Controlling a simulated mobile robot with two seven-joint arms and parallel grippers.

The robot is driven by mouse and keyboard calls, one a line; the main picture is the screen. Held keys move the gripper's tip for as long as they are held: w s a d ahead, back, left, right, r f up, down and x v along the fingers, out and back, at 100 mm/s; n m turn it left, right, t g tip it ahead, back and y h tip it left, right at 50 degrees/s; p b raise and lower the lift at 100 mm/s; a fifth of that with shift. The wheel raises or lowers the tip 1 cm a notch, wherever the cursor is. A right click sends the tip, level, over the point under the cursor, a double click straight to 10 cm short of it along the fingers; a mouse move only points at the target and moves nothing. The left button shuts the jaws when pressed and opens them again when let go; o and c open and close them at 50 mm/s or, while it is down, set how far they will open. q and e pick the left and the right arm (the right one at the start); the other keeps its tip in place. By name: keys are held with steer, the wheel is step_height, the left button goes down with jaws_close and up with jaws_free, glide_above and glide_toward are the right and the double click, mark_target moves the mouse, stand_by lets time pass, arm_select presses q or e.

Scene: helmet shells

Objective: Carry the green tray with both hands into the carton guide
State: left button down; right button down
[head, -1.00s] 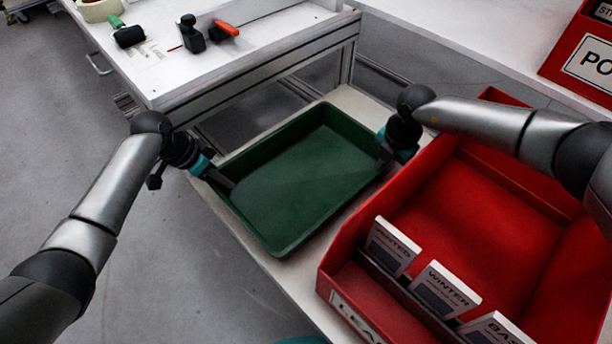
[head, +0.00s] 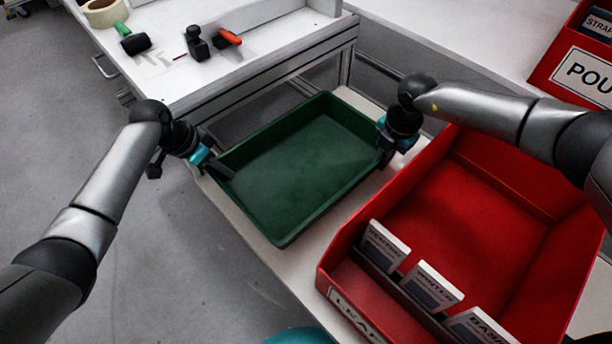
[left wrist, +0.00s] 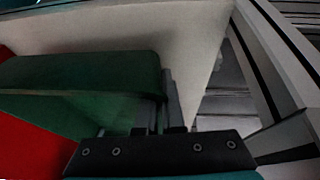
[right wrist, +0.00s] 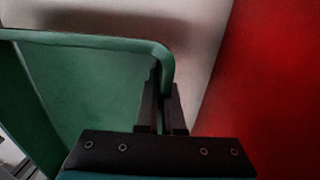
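The green tray (head: 300,170) is an open rectangular tray, empty, over the white bench top between my two arms. My left gripper (head: 222,168) is shut on the tray's left wall; the left wrist view shows its fingers (left wrist: 160,112) on either side of the rim. My right gripper (head: 384,155) is shut on the right wall, and the right wrist view shows the wall between its fingers (right wrist: 165,108). The tray looks about level, with shadow on the white surface beside it. How far it is off the surface is hard to tell. I cannot make out a carton guide.
A large red bin (head: 345,240) with several label cards stands close on the tray's right. A white workbench (head: 165,75) with tools is behind left. Another red bin (head: 550,75) is at the back right. Grey floor lies open at left.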

arm_select(q)
steer(key=shift+r, duration=0.1)
arm_select(e)
steer(key=shift+r, duration=0.2)
stand_by(0.4)
